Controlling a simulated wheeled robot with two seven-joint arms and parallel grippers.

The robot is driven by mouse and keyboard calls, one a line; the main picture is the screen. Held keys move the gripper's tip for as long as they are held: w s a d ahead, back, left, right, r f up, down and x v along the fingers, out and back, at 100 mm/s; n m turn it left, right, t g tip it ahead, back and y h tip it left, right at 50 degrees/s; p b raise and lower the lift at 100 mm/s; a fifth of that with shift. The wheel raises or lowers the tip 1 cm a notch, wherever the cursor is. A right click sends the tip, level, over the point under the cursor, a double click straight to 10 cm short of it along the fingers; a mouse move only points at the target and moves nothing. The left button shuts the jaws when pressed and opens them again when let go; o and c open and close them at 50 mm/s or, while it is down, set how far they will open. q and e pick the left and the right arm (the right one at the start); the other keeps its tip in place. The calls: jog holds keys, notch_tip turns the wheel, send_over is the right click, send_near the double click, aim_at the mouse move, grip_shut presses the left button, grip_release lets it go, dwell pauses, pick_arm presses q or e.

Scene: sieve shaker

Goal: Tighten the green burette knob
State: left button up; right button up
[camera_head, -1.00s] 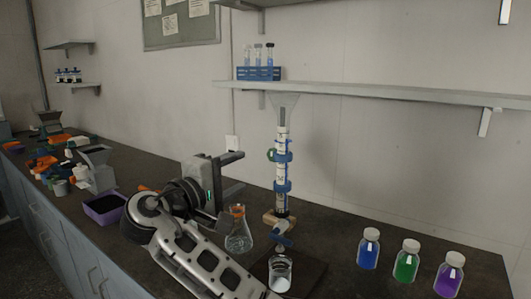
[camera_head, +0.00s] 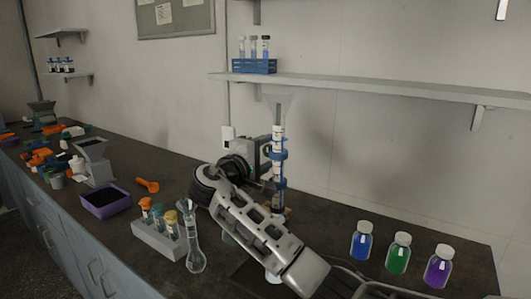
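The burette (camera_head: 278,140) stands upright in blue clamps, with a clear funnel (camera_head: 278,106) on top. Its green knob is hidden behind my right gripper. My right arm comes in from the lower right. My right gripper (camera_head: 268,160) is at the burette's left side, at the height of the upper clamp. Its fingertips are dark and overlap the burette, so I cannot tell whether they are open, shut or touching the knob. The burette's lower end is hidden behind my arm. My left gripper is not in view.
A tube rack (camera_head: 160,238) and a long-necked flask (camera_head: 195,248) stand left of my arm. Blue (camera_head: 361,241), green (camera_head: 398,253) and purple (camera_head: 438,266) bottles stand at the right. A purple tray (camera_head: 104,202) lies at the left. A shelf (camera_head: 370,92) runs above.

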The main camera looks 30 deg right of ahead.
jog(key=c, duration=1)
jog(key=shift+o, duration=0.2)
jog(key=shift+f+m+b, duration=0.4)
jog(key=shift+m+b, duration=0.2)
jog(key=shift+b, duration=0.6)
jog(key=shift+f+m+b, duration=0.1)
jog(key=shift+m+b, duration=0.5)
jog(key=shift+b, duration=0.2)
jog(key=shift+m+b, duration=0.5)
jog(key=shift+b, duration=0.2)
jog(key=shift+m+b, duration=0.55)
jog(key=shift+m, duration=0.05)
jog(key=shift+r+m+b, duration=0.35)
jog(key=shift+m, duration=0.15)
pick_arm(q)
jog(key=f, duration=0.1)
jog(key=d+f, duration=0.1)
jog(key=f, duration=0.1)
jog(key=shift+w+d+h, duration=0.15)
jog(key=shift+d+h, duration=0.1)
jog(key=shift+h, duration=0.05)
pick_arm(e)
jog(key=shift+r, duration=0.1)
jog(key=o, duration=1)
jog(key=shift+c, duration=0.2)
